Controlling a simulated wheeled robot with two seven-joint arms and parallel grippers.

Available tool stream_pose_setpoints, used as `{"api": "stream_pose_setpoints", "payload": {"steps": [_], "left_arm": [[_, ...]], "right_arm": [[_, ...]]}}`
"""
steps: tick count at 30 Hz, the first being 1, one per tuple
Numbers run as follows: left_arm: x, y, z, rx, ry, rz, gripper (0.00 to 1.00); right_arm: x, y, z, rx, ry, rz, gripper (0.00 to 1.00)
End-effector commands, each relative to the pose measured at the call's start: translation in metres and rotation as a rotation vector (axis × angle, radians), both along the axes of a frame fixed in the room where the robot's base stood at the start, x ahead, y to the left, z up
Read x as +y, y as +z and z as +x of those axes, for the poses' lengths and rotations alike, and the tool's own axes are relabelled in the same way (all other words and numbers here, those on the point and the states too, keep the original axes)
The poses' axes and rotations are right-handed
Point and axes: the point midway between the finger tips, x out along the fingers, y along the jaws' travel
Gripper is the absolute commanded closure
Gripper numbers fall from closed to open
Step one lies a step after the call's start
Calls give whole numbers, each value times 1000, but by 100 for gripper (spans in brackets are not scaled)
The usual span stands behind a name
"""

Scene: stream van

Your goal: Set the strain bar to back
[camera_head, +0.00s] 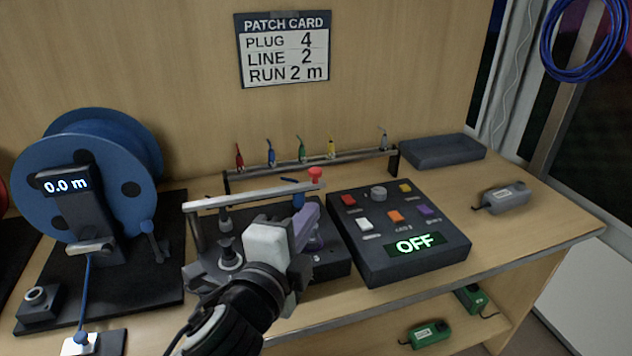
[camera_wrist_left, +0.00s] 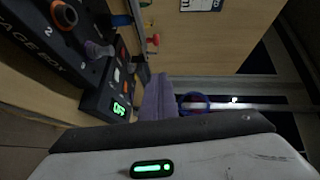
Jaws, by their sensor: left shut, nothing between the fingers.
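A pale metal bar (camera_head: 255,194) with a red knob (camera_head: 315,175) at its right end, apparently the strain bar, runs across above the dark stage box (camera_head: 335,262). A post holds its left end. The red knob also shows in the wrist view (camera_wrist_left: 126,41). My left gripper (camera_head: 308,220) is shut and empty, in front of the bar and below the red knob, over the stage box. Its lilac fingers also show in the wrist view (camera_wrist_left: 157,98). My gripper and wrist hide part of the stage box. My right gripper is not in view.
A control box (camera_head: 372,262) reading OFF stands right of the stage box. A blue cable reel (camera_head: 75,190) reading 0.0 m stands left. Behind the bar, a rack (camera_head: 350,157) holds several coloured plugs. A grey device (camera_head: 505,197) lies right; the counter around it is clear.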

Motion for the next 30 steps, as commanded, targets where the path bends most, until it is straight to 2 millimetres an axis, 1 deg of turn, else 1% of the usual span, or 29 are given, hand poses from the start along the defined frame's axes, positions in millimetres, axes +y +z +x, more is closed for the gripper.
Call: {"api": "stream_pose_setpoints", "payload": {"steps": [5, 8, 11, 15, 21, 25, 30], "left_arm": [[-1, -1, 4, 2, 1, -1, 100], [-4, -2, 14, 3, 3, -2, 100], [-10, -3, 30, 3, 3, -2, 100], [-19, -6, 59, 3, 2, -2, 100], [-31, -11, 96, 3, 3, -3, 100], [-21, -14, 114, 4, 4, -1, 100], [-14, -18, 127, 4, 3, -2, 100]], "right_arm": [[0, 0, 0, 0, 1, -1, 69], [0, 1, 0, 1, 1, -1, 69], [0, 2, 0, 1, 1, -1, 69], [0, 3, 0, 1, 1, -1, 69], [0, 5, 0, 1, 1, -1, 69], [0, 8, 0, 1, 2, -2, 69], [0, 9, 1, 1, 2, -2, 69]]}}
